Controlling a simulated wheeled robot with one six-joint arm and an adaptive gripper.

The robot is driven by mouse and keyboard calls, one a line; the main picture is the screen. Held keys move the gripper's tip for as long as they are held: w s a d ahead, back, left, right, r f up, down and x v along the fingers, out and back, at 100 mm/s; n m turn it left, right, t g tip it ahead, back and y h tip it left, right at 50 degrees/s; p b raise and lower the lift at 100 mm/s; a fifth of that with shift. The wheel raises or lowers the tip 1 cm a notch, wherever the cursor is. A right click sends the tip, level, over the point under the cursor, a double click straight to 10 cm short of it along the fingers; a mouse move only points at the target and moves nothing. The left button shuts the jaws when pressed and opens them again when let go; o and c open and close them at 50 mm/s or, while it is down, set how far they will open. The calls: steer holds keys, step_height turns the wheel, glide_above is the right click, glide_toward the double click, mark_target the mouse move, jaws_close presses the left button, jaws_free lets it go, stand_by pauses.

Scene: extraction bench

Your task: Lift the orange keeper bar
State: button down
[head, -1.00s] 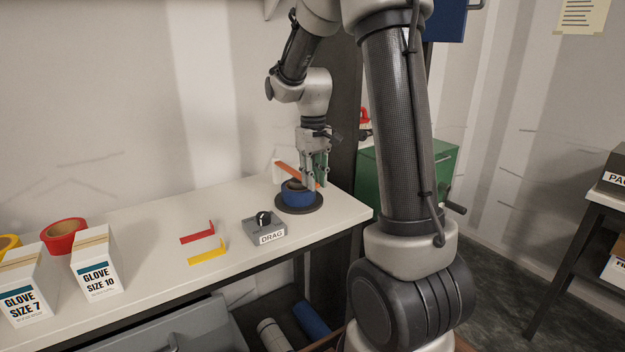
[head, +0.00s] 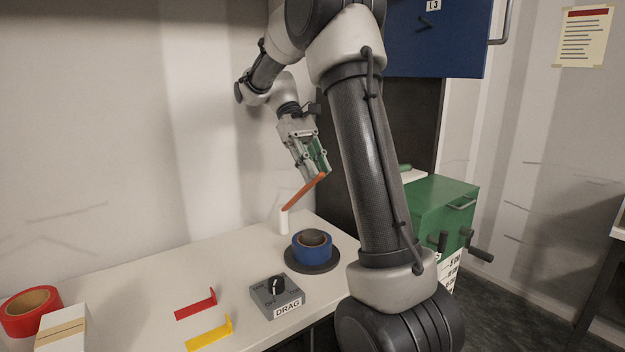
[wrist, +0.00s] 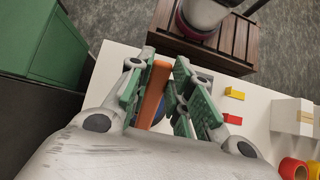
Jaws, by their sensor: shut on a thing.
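The orange keeper bar (head: 303,193) is a long flat strip. In the head view it slants up from a small white post (head: 283,220) at its lower left end to my gripper (head: 317,172) at its upper right end. My gripper is shut on the bar near that upper end, above the blue roll. In the wrist view the bar (wrist: 154,92) lies between the green finger pads of my gripper (wrist: 165,75). I cannot tell whether the bar's lower end touches the post.
The blue roll (head: 306,251) sits on a round dark base (head: 313,268) on the white bench. A grey DRAG switch box (head: 277,297), red bracket (head: 196,304) and yellow bracket (head: 209,334) lie in front. A green cabinet (head: 440,205) stands to the right.

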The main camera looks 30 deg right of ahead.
steer(key=shift+w+r+g, duration=0.5)
steer(key=shift+w, duration=0.15)
steer(key=c, duration=1.3)
jaws_free()
